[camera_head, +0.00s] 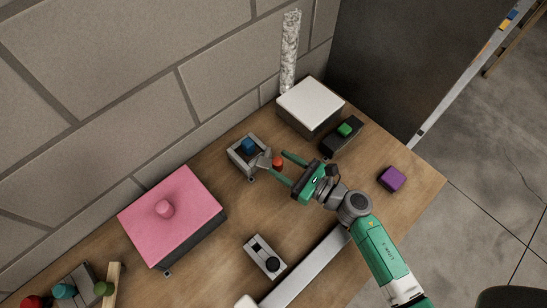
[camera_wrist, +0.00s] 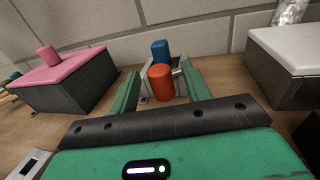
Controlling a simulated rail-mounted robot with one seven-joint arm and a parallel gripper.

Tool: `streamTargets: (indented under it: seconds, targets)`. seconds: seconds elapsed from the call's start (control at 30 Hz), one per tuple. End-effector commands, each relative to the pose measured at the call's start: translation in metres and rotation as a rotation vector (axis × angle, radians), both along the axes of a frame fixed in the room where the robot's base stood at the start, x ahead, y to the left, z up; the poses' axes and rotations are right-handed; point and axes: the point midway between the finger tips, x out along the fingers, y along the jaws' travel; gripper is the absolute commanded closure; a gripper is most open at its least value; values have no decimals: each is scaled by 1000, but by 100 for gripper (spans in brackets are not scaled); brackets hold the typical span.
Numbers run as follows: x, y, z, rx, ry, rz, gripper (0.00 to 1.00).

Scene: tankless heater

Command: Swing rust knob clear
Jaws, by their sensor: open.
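The rust knob (camera_head: 278,162) is a short orange-red cylinder on the end of a grey arm of a small grey fixture (camera_head: 238,157). In the wrist view the rust knob (camera_wrist: 160,82) sits in the gap between my two fingers, nearer the left one, with space on both sides. A blue cylinder (camera_head: 249,145) stands in the fixture, and in the wrist view it shows behind the rust knob (camera_wrist: 160,49). My gripper (camera_head: 278,167) is open, green, with its fingers pointing at the knob. Whether a fingertip touches the knob is hard to tell.
A pink-topped box (camera_head: 190,215) with a pink knob stands left. A white-topped box (camera_head: 311,100) and a black block with a green button (camera_head: 345,130) stand behind right. A purple block (camera_head: 392,179) lies right. A grey slider unit (camera_head: 264,258) lies in front. The block wall (camera_head: 130,80) runs behind.

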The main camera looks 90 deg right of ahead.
Motion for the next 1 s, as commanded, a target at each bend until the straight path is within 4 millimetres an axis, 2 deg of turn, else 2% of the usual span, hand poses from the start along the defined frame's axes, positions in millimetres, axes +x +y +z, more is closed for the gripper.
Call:
streamTargets:
  seconds: [0.1, 0.2, 0.5, 0.67, 0.77, 0.9, 0.97, 1.0]
  targets:
    - [-20, 12, -1, 0, 2, -1, 52]
    - [-29, 18, -1, 0, 1, -1, 52]
    - [-33, 21, 0, -1, 0, 0, 52]
    - [-43, 18, -3, 19, -45, -28, 82]
    - [-65, 15, 0, 76, -167, -88, 100]
    - [-98, 25, 17, 256, -464, -170, 100]
    - [-100, 34, 27, 394, -611, -185, 100]
    - [-93, 41, 31, 504, -700, -189, 100]
